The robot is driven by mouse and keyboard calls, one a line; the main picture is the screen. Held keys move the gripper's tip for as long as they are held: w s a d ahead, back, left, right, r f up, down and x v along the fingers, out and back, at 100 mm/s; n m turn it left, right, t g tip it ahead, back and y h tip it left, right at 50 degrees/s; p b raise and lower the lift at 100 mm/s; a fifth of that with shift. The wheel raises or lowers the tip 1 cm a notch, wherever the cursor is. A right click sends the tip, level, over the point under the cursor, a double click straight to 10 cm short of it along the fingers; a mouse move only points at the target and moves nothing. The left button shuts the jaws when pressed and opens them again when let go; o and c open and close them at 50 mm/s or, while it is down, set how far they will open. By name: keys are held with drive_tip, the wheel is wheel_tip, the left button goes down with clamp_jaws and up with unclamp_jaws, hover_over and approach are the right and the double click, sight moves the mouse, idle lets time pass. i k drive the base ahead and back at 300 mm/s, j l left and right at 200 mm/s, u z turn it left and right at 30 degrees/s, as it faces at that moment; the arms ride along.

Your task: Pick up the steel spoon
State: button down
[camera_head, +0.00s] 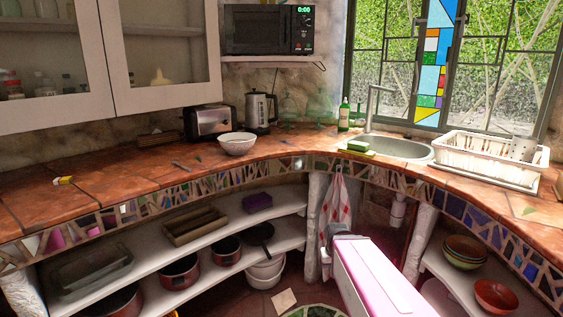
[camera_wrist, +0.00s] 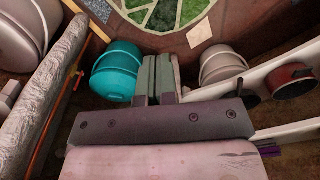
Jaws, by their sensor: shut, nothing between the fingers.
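A small thin grey item (camera_head: 180,165) lies flat on the terracotta counter (camera_head: 110,185), in front of the toaster. It may be the steel spoon, but it is too small to be sure. My gripper (camera_wrist: 158,62) is shut and empty in the wrist view, its two fingers side by side. It points over the floor and shelves below the counter, well apart from the small grey item. In the head view my pink-white arm reaches up from the bottom, right of centre.
A white bowl (camera_head: 238,143), toaster (camera_head: 210,121) and kettle (camera_head: 261,111) stand behind the grey item. A yellow item (camera_head: 64,180) lies at left. The sink (camera_head: 398,148) and dish rack (camera_head: 490,158) are right. A teal bin (camera_wrist: 117,71) shows near my fingers.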

sight(185, 168)
drive_tip(key=u, duration=1.3)
